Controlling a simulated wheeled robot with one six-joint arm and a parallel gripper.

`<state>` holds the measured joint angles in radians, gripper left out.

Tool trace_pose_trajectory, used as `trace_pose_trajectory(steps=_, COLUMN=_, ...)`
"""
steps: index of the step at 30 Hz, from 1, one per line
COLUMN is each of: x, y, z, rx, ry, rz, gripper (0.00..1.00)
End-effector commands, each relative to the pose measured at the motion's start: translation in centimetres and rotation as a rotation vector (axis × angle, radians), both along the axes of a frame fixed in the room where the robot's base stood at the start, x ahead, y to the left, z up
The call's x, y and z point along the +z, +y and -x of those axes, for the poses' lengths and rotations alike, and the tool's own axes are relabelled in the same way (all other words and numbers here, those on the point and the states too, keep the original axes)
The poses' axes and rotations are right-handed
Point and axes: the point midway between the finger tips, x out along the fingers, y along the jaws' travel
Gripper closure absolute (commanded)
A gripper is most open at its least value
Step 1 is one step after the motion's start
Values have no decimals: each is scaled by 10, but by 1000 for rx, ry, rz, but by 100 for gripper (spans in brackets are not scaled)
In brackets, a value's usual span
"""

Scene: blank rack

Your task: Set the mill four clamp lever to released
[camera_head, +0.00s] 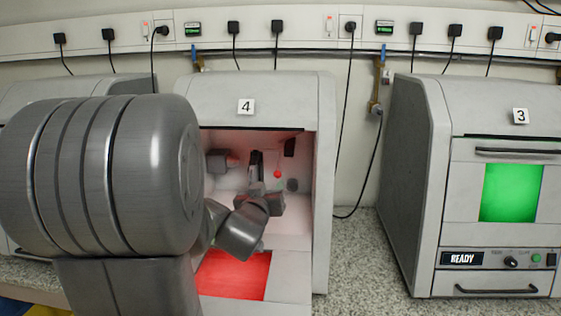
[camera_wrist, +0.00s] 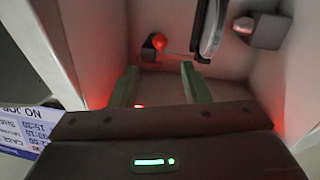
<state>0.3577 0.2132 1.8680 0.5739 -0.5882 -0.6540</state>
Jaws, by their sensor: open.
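Mill four (camera_head: 256,88) is the grey machine labelled 4, its front open on a red-lit interior. Inside is a red ball knob (camera_head: 278,174), apparently the clamp lever's end. My arm reaches in through the opening, with my gripper (camera_head: 257,160) to the left of the knob in the head view. In the wrist view the red knob (camera_wrist: 158,41) sits beyond the fingertips of my gripper (camera_wrist: 157,68), which are spread apart with nothing between them. Knob and fingers look apart. A thin rod beside the knob is partly seen; the lever's setting cannot be told.
In the wrist view a round metal disc (camera_wrist: 212,28) and a grey block with a silver tip (camera_wrist: 262,30) are close by on the right. The mill's side walls hem in the arm. Mill 3 (camera_head: 500,140) stands right, closed, showing READY. Cables hang behind.

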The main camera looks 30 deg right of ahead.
Motion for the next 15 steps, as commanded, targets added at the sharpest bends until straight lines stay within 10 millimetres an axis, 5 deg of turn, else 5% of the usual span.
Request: trace_pose_trajectory(steps=15, x=0, y=-45, z=-57, rx=-1, ry=1, rz=0, gripper=58)
